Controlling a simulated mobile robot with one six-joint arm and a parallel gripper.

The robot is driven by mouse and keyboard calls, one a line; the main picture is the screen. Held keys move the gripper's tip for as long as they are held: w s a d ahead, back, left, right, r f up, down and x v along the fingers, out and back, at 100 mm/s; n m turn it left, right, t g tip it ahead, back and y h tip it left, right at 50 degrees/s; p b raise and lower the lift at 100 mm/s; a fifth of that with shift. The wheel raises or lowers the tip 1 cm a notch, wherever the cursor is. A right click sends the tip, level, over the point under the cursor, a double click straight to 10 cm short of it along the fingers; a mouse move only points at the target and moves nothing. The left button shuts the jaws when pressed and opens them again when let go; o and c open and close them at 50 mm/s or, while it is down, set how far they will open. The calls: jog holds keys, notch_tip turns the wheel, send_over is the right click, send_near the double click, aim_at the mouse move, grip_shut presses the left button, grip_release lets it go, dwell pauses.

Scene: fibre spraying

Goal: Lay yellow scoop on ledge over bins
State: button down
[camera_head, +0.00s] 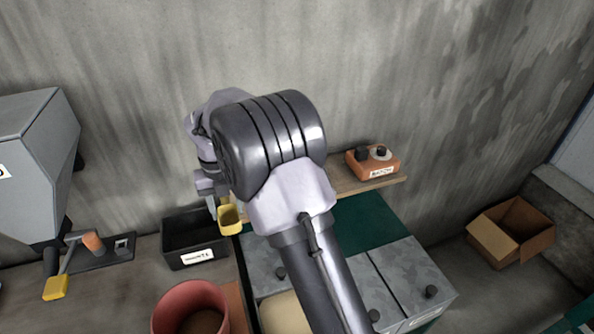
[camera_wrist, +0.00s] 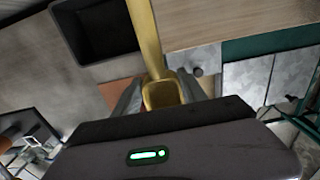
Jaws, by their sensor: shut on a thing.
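The yellow scoop (camera_wrist: 146,38) is between the two fingers of my gripper (camera_wrist: 160,92), which is shut on it. In the wrist view its long yellow part runs up out of the picture, past the left end of the wooden ledge (camera_wrist: 240,20). In the head view part of the scoop (camera_head: 230,219) shows below my wrist, by the left end of the ledge (camera_head: 345,182). My arm hides the middle of the ledge. The bins (camera_head: 412,272) with grey lids stand below the ledge, partly behind my arm.
An orange control box (camera_head: 373,162) sits on the ledge's right part. A black tray (camera_head: 195,257) stands left of the bins, and it also shows in the wrist view (camera_wrist: 98,50). A red bucket (camera_head: 190,293) is in front. A cardboard box (camera_head: 512,233) lies at right.

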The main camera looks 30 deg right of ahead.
jog(key=w+d+p, duration=0.1)
jog(key=w+d, duration=0.1)
jog(key=d, duration=0.2)
jog(key=w+d+p, duration=0.2)
jog(key=w+d, duration=0.1)
jog(key=d, duration=0.1)
jog(key=w+d+f+p, duration=0.1)
jog(key=w+d+p, duration=0.1)
jog(key=d, duration=0.2)
jog(key=shift+w+d+f, duration=0.1)
jog(key=shift+w+d, duration=0.05)
jog(key=shift+d, duration=0.15)
jog(key=shift+w+d+f, duration=0.15)
jog(key=shift+f, duration=0.75)
jog(key=shift+w+d+f, duration=0.1)
jog(key=shift+d+f, duration=0.05)
jog(key=shift+f, duration=0.9)
jog(key=c, duration=0.6)
grip_release()
jog(key=shift+c, duration=0.2)
